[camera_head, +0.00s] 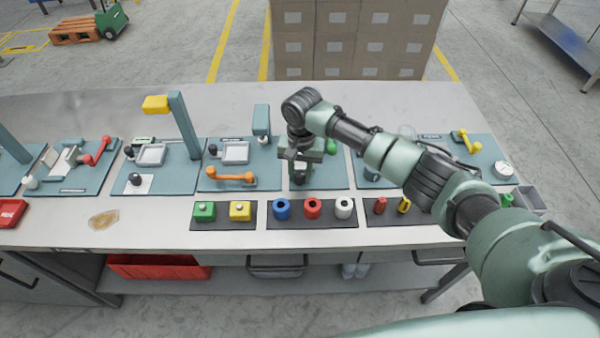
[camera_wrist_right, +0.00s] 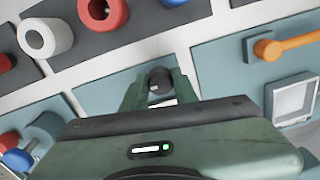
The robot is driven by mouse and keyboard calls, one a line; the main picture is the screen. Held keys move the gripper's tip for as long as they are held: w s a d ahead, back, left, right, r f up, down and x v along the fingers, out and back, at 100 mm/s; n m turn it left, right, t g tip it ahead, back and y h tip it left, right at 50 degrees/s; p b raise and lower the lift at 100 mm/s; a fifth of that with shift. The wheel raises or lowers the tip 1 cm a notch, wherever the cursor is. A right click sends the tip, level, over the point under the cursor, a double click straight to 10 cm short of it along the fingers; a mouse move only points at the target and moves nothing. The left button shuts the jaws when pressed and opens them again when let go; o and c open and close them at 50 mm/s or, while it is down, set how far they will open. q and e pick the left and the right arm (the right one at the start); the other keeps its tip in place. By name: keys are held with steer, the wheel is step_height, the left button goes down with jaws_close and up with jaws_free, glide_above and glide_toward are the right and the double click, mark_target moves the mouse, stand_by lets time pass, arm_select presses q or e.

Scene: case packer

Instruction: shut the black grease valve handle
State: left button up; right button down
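My right gripper (camera_head: 300,178) reaches down over a teal panel (camera_head: 333,172) in the middle of the bench, fingers pointing down. In the right wrist view its two green fingers (camera_wrist_right: 160,88) stand apart. A short black handle or knob (camera_wrist_right: 160,77) shows between the fingertips, with a white label patch beside it. I see no clear grip on it. In the head view the gripper mostly hides this black part, so its turn angle cannot be told. My left gripper is not in view.
An orange lever (camera_head: 232,177) is on the panel to the left; it also shows in the right wrist view (camera_wrist_right: 285,44). Blue (camera_head: 282,209), red (camera_head: 312,208) and white (camera_head: 345,207) rings stand on a dark strip in front. A yellow-topped post (camera_head: 183,120) rises left.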

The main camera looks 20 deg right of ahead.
steer(key=shift+r+n+p, duration=0.1)
steer(key=shift+n+p, duration=0.85)
steer(key=shift+n, duration=0.25)
steer(key=n+p, duration=0.1)
steer(key=n, duration=0.1)
steer(key=shift+n, duration=0.4)
steer(key=n+p, duration=0.1)
steer(key=n, duration=0.1)
steer(key=shift+n, duration=0.3)
steer(key=n, duration=0.4)
steer(key=shift+w+n+p, duration=0.1)
steer(key=shift+n+p, duration=0.2)
steer(key=shift+p, duration=0.05)
steer(key=n, duration=0.5)
steer(key=shift+n, duration=0.4)
steer(key=c, duration=1.1)
jaws_free()
